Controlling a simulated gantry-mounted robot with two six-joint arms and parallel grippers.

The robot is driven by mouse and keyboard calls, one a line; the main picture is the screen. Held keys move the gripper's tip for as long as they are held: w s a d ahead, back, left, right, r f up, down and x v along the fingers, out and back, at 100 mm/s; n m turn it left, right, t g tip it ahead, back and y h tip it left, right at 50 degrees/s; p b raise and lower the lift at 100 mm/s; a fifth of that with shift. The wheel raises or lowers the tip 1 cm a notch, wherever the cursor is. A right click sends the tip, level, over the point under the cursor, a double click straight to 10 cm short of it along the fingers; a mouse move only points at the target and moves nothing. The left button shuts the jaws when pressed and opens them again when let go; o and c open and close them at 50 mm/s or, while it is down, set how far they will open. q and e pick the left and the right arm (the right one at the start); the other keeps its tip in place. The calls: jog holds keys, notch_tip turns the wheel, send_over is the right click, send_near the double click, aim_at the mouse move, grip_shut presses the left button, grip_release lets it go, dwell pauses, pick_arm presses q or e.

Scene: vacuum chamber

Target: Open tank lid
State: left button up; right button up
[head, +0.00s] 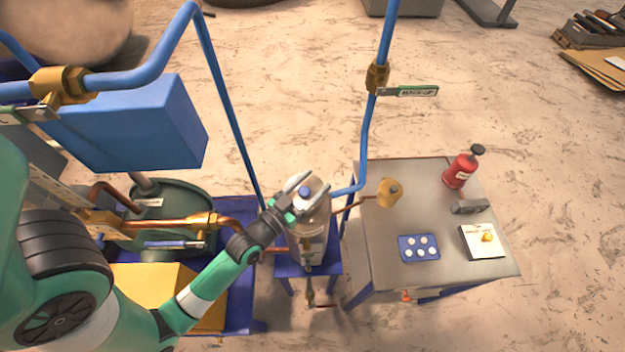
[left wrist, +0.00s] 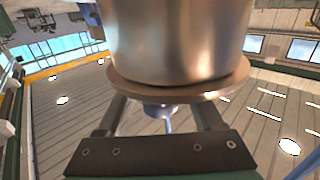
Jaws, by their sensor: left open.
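The tank (head: 312,222) is a pale, shiny cylinder on a small blue stand, with a blue knob (head: 305,192) on its lid. My left gripper (head: 300,196) is at the top of the tank, its two fingers apart around the knob. In the left wrist view the tank's metal body (left wrist: 180,40) fills the upper middle, with the flat lid rim (left wrist: 180,93) below it. The knob (left wrist: 163,110) shows between my open fingers. I cannot tell whether a finger touches it. My right gripper is not in view.
Blue pipes with brass fittings (head: 376,77) rise behind and left of the tank. A grey table (head: 390,240) to the right holds a red bottle (head: 460,170), a yellow fitting (head: 389,192) and a blue tray (head: 419,247). Left are a blue box (head: 130,125) and copper piping.

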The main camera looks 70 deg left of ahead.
pick_arm(q)
grip_shut()
dwell(0.3)
dwell(1.1)
